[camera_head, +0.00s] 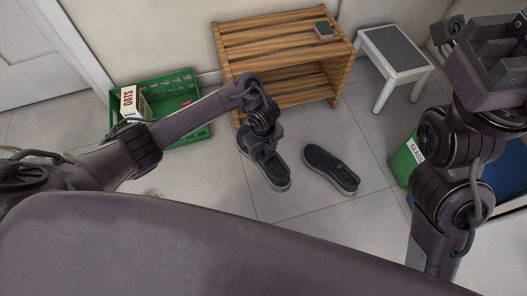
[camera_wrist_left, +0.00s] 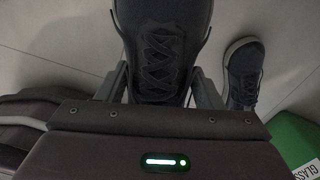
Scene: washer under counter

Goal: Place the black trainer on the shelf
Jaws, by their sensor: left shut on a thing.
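A black trainer (camera_head: 274,178) is between the fingers of my left gripper (camera_head: 264,150), low over or on the floor; I cannot tell if its sole touches. In the left wrist view, the fingers flank the laced upper of this trainer (camera_wrist_left: 163,35), and its toe runs out of the frame at the top. A second dark trainer (camera_head: 330,169) with a pale sole lies on the floor to the right, apart from the gripper. The wooden slatted shelf (camera_head: 280,46) stands behind. My right gripper (camera_head: 492,62) is at the upper right, its fingers unclear.
A green crate (camera_head: 183,82) with an oats box (camera_head: 129,103) stands left of the shelf. A grey-topped stool (camera_head: 396,48) and a green glass bin (camera_head: 404,163) are at the right.

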